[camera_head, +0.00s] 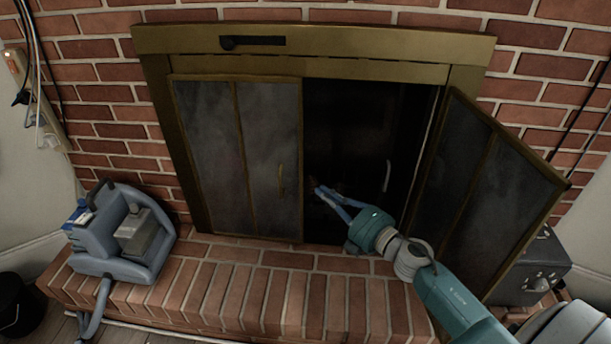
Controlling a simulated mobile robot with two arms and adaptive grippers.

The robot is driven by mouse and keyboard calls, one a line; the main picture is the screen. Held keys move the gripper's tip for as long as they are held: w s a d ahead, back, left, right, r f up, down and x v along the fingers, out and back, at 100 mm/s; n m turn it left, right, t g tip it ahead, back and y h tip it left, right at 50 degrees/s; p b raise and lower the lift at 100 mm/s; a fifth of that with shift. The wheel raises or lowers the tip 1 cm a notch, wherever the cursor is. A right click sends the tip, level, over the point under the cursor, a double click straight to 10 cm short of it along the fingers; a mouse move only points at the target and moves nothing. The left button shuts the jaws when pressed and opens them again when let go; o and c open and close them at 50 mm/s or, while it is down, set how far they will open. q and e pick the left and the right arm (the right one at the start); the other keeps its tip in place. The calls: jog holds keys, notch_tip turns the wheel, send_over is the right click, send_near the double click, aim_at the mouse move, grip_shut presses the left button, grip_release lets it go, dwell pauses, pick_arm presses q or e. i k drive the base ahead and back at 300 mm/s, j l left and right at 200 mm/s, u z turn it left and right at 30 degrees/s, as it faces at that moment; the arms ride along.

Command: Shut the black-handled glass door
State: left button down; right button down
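The fireplace has two dark glass doors in brass frames. The left door (237,150) lies shut in the frame, with a thin brass-coloured handle (281,178) near its right edge. The right door (480,185) stands open, swung out toward the right. I see no black handle on either door's visible face. My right gripper (317,190) is at the dark opening, just right of the left door's edge. Its two blue fingers converge at the tips and look shut, with nothing visible between them. It is apart from the open door. My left gripper is not in view.
A thin pale upright bar (387,176) shows in the dark opening. The brick hearth (260,300) runs below. A blue-grey machine with a hose (120,235) stands on its left. A dark box (535,275) is behind the open door. A black slider (252,42) is on the top frame.

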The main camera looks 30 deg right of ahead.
aim_at(502, 204)
jog(key=k+l, duration=0.15)
jog(key=k, duration=0.35)
jog(key=k+l, duration=0.2)
jog(key=k, duration=0.25)
